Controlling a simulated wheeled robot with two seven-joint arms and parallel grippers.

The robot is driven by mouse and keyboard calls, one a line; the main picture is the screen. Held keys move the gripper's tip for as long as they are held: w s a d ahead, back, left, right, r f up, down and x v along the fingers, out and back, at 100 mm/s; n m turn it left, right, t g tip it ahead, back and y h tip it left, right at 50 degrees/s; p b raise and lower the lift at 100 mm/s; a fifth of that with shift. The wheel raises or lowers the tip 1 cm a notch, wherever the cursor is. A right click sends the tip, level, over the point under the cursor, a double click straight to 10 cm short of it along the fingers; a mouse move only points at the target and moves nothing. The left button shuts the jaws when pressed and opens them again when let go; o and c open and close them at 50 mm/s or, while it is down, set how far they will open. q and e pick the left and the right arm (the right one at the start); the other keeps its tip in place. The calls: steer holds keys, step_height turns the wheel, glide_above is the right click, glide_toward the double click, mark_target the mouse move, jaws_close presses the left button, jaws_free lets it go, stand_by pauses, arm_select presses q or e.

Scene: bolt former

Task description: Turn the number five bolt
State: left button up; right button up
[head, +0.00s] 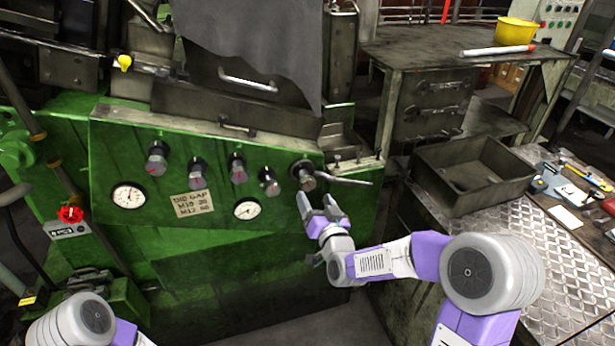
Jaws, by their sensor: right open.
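A row of several dark, round bolt heads runs along the green machine panel (110,165). The right-most one, which I take as the number five bolt (304,174), has a light ring behind it. A long grey handle (345,181) sticks out from it to the right. My right gripper (316,203) is open and empty, just below this bolt and its handle, with its fingers pointing up. It looks apart from the bolt, though the depth gap is hard to judge. My left arm shows at the bottom left, but its gripper is out of view.
Two round gauges (128,196) and a paper label (192,204) sit below the bolts. A red emergency button (70,214) is at the left. An empty metal tray (474,172) stands on the right bench. A grey sheet (250,40) hangs above the panel.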

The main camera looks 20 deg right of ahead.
mark_target(309, 187)
steer(key=w, duration=0.7)
steer(key=shift+w+a+p, duration=0.1)
steer(key=shift+w+p, duration=0.1)
steer(key=shift+p, duration=0.2)
steer(key=shift+f, duration=0.1)
steer(key=c, duration=1.1)
steer(key=shift+o, duration=0.2)
